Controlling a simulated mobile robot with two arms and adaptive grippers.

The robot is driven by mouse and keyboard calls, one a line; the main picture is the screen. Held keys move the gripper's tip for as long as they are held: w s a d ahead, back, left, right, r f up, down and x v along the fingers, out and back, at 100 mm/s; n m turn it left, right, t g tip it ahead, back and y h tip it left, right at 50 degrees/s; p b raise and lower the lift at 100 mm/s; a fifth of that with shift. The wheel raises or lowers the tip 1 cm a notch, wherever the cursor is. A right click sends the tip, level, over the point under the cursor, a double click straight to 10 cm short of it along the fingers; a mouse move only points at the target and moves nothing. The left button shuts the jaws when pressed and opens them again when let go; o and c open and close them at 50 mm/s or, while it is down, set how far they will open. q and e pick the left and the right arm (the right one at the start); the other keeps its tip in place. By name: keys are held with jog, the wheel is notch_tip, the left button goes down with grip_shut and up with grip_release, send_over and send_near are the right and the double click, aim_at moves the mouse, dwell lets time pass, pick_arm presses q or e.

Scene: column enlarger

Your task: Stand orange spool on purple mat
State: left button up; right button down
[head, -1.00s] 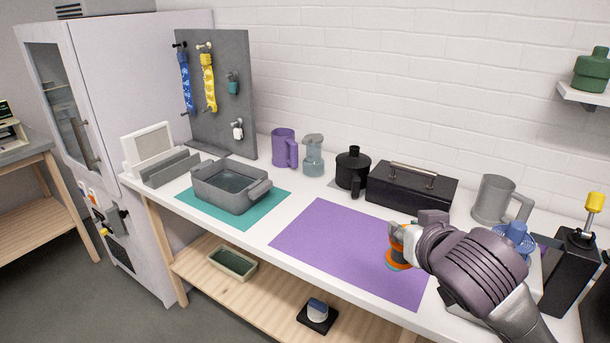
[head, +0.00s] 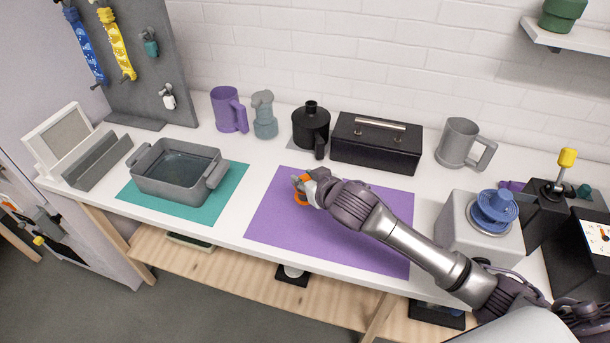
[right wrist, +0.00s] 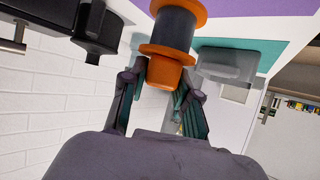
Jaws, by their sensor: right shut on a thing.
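The orange spool (right wrist: 168,30) has orange flanges and a dark grey middle. In the right wrist view its orange end knob sits between the fingers of my right gripper (right wrist: 165,85), which is shut on it. In the head view my right gripper (head: 308,188) is over the left part of the purple mat (head: 345,245). Only a bit of the orange spool (head: 299,197) shows there, mostly hidden by the gripper. I cannot tell whether the spool touches the mat. My left gripper is not in view.
A grey basin (head: 177,172) stands on a teal mat (head: 232,185) left of the purple mat. A black pot (head: 311,128), black toolbox (head: 375,145) and grey mug (head: 460,142) stand behind.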

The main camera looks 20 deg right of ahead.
aim_at(304, 195)
jog(key=shift+w+a, duration=0.1)
jog(key=shift+w, duration=0.05)
jog(key=shift+p, duration=0.3)
jog(key=shift+f, duration=0.2)
jog(key=shift+f+b, duration=1.8)
jog(key=shift+f, duration=0.85)
pick_arm(q)
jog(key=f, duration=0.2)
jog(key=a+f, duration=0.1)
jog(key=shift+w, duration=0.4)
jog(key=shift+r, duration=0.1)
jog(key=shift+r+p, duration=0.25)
jog(key=shift+p, duration=0.1)
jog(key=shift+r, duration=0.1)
